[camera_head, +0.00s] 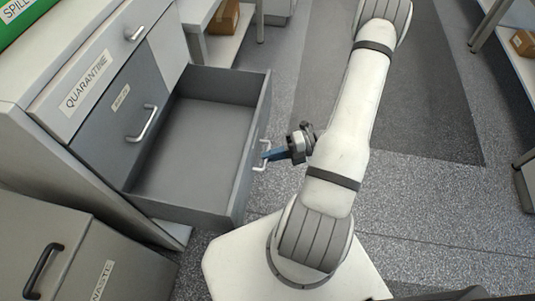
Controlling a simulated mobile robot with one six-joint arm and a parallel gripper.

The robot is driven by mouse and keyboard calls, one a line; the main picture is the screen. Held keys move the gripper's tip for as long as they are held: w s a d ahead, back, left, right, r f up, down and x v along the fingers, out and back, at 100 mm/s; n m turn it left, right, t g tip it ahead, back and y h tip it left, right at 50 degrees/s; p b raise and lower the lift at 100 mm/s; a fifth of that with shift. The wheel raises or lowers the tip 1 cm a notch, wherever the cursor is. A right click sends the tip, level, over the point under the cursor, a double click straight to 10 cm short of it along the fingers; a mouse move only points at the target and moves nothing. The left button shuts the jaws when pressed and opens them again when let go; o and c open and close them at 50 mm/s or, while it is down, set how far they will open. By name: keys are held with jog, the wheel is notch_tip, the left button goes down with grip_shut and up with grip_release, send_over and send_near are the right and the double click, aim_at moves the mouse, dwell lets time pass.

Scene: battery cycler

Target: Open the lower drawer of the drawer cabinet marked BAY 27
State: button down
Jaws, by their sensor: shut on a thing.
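A grey drawer (200,145) stands pulled well out of the cabinet, below a closed grey drawer front (118,128) with its own handle and a small label too small to read. The open drawer looks empty inside. Its front panel faces right and carries a pale bar handle (263,168). My gripper (269,154), with blue fingers, is shut on that handle. Part of the handle is hidden by the fingers. I cannot read a BAY 27 mark in this view.
A QUARANTINE label (86,83) is on the cabinet. A grey waste bin or cabinet (85,240) with a dark handle stands at lower left. A shelf (226,46) with a cardboard box (224,17) is at the back.

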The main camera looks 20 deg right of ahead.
jog(key=shift+w+d, duration=0.1)
jog(key=c, duration=1.5)
grip_release()
jog(key=p+v, duration=0.1)
jog(key=v, duration=0.6)
jog(key=shift+d, duration=0.4)
jog(key=shift+r, duration=0.1)
